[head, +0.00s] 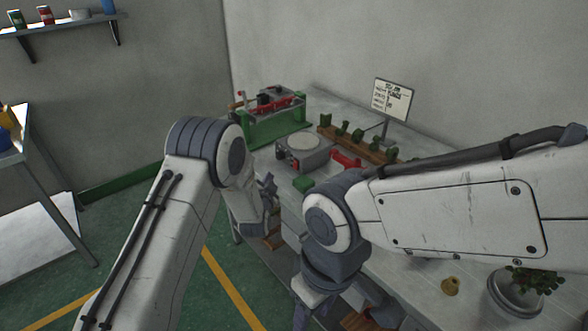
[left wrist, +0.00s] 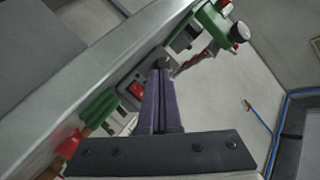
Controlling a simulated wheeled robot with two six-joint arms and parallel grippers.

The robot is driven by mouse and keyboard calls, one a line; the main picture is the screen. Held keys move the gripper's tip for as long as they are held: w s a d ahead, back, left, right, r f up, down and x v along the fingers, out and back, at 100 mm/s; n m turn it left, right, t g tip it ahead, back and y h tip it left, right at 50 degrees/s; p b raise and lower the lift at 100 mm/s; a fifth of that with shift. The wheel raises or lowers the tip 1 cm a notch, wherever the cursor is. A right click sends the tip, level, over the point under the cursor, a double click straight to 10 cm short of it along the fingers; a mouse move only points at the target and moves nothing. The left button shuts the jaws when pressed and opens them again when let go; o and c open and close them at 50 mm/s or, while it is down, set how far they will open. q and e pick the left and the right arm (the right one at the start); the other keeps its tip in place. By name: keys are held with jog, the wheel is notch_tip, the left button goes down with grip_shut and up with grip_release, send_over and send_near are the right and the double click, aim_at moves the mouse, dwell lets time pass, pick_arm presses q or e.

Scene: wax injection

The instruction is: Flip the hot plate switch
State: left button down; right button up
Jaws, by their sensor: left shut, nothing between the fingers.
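The hot plate (head: 303,158) is a grey box with a pale round top on the workbench. In the left wrist view its front panel carries a red switch (left wrist: 136,91). My left gripper (head: 268,190) is in front of the hot plate's near side. In the left wrist view its fingers (left wrist: 158,68) are together and empty, with tips close beside the red switch. I cannot tell whether they touch the panel. The switch itself is not clear in the head view. My right arm crosses the bench, and its gripper at the lower middle is partly cut off.
A green-based device (head: 280,122) stands behind the hot plate on the bench. A wooden rack with green pieces (head: 355,137), a red part (head: 345,160) and a green block (head: 303,184) are near it. A sign (head: 392,99) stands behind. A potted plant (head: 515,292) is at lower right.

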aim_at(287, 181)
pick_arm(q)
jog(key=w+d, duration=0.1)
jog(key=w+d+b, duration=0.1)
jog(key=d, duration=0.1)
jog(key=w+d+f, duration=0.1)
jog(key=shift+w+d, duration=0.15)
jog(key=shift+d, duration=0.2)
jog(key=shift+w+d+b, duration=0.45)
jog(key=shift+d, duration=0.15)
dwell(1.4)
jog(key=shift+w+d+b, duration=0.25)
jog(key=shift+d+b, duration=0.05)
jog(key=shift+w+d, duration=0.2)
jog(key=shift+d, duration=0.05)
dwell(0.5)
dwell(0.4)
jog(key=shift+s+a, duration=0.45)
jog(key=shift+a, duration=0.15)
jog(key=shift+a, duration=0.1)
